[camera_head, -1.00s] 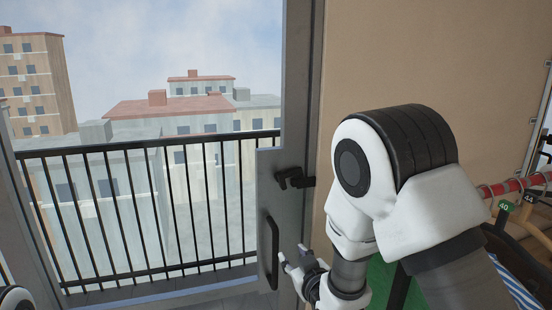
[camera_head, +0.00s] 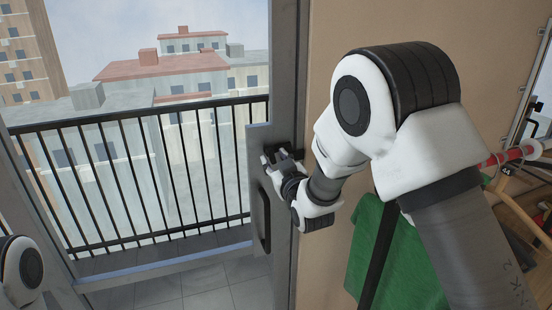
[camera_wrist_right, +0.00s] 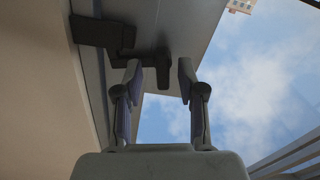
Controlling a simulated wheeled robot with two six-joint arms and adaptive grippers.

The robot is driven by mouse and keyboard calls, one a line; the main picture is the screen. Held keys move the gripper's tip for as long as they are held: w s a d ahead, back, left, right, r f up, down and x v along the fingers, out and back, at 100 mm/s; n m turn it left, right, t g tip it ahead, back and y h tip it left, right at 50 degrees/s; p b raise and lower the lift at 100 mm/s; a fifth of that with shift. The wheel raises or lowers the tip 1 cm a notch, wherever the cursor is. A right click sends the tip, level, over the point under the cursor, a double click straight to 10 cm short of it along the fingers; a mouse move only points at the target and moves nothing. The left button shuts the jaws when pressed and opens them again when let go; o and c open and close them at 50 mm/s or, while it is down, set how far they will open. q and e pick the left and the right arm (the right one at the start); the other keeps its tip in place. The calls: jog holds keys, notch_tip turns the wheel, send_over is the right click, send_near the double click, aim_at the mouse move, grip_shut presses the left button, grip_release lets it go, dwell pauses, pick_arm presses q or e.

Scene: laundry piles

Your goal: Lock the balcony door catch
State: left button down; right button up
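The balcony door's grey edge panel (camera_head: 257,150) stands beside the tan wall in the head view, with a dark vertical pull handle (camera_head: 264,222) on it. The dark catch (camera_wrist_right: 120,43) shows in the right wrist view as a flat block with a bar and a short arm hanging from it. My right gripper (camera_head: 270,158) is at the catch, above the pull handle, and hides most of it in the head view. In the wrist view its fingers (camera_wrist_right: 158,72) are apart, with the catch's arm between their tips; I cannot tell whether they touch it. My left gripper is out of view.
A black balcony railing (camera_head: 140,125) runs outside, with buildings beyond. The tan wall (camera_head: 335,40) is close to my right arm. A green cloth (camera_head: 405,265) and a rack with a red rail (camera_head: 512,155) stand at the right.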

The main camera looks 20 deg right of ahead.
jog(key=shift+w+a+f, duration=0.1)
jog(key=shift+w+a, duration=0.05)
jog(key=shift+a, duration=0.05)
grip_shut()
jog(key=shift+f+m+b, duration=0.25)
jog(key=shift+m+b, duration=0.65)
jog(key=shift+b, duration=0.15)
jog(key=shift+m, duration=0.4)
jog(key=shift+r, duration=0.2)
grip_release()
jog(key=shift+r, duration=0.1)
